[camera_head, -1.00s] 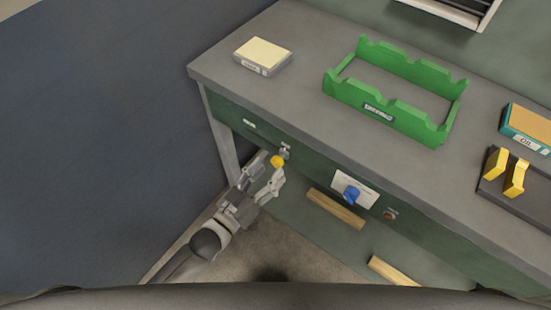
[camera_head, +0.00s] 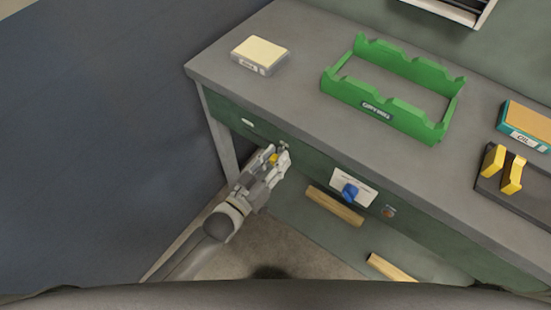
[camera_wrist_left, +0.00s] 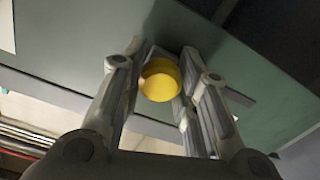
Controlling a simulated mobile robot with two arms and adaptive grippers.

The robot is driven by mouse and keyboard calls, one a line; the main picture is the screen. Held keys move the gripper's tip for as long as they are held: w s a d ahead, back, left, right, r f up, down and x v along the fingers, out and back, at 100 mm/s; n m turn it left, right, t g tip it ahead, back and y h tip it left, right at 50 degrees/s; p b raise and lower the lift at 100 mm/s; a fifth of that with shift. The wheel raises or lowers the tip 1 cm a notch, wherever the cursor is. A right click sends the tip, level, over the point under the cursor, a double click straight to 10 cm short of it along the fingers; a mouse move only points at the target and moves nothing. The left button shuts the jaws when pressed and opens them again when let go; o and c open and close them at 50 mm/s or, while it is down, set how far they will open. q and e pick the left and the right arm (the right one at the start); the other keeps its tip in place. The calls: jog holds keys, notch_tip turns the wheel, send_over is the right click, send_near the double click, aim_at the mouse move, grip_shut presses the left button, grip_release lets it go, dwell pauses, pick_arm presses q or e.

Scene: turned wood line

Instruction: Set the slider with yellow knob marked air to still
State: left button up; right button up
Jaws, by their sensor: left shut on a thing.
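The yellow knob (camera_head: 273,158) of the slider sits on the green front panel of the bench, near its left end. My left gripper (camera_head: 279,156) is at the panel with its fingers on both sides of the knob, shut on it. In the left wrist view the round yellow knob (camera_wrist_left: 160,80) shows between the two fingers of the left gripper (camera_wrist_left: 162,68). The slider's track and its marks are mostly hidden by the fingers. My right gripper is not in view.
A blue knob (camera_head: 349,191) on a white plate and a small round orange-brown button (camera_head: 389,211) are on the panel to the right. On the bench top (camera_head: 300,110) are a green rack (camera_head: 400,120), a cream-topped block (camera_head: 259,54), a teal box (camera_head: 524,128) and yellow brackets (camera_head: 512,175).

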aim_at(247, 128)
pick_arm(q)
grip_shut()
jog(key=w+a, duration=0.2)
jog(key=a, duration=0.1)
jog(key=w+a+b, duration=0.1)
jog(key=w+a, duration=0.1)
jog(key=a, duration=0.1)
jog(key=w+a, duration=0.2)
jog(key=a, duration=0.1)
jog(key=shift+w+b, duration=0.3)
jog(key=shift+w, duration=0.05)
jog(key=shift+w+a, duration=0.3)
jog(key=shift+a, duration=0.2)
jog(key=shift+r, duration=0.1)
jog(key=o, duration=1)
grip_release()
jog(key=shift+w, duration=0.15)
